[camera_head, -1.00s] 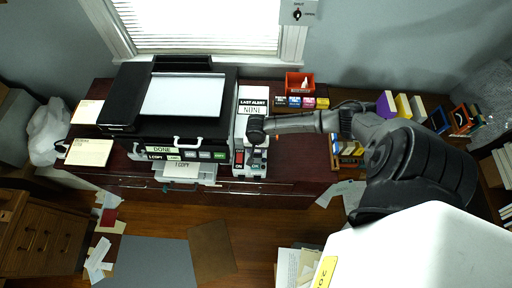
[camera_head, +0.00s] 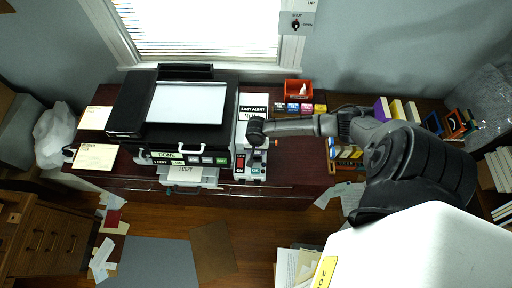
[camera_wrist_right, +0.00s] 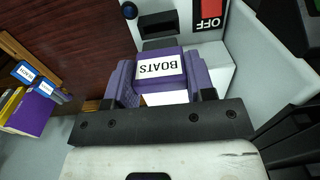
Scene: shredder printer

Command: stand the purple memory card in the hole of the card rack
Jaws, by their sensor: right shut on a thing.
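The purple memory card (camera_wrist_right: 158,68), labelled BOATS, is between the fingers of my right gripper (camera_wrist_right: 160,92) in the right wrist view. The gripper is shut on it, above the grey control box with a dark slot beside the card. In the head view my right gripper (camera_head: 256,150) is small and seen from above, over that box; the card cannot be made out there. The card rack (camera_head: 346,152), with blue and yellow cards, appears at the desk's front right, partly behind my right arm. Its free hole cannot be made out. My left gripper is not in view.
The grey control box (camera_head: 250,172) stands right of the black printer (camera_head: 170,105). A red bin (camera_head: 298,90) and coloured cartridges (camera_head: 300,108) sit at the back. Upright books (camera_head: 397,109) stand behind my arm. The desk between box and rack (camera_head: 300,165) is clear.

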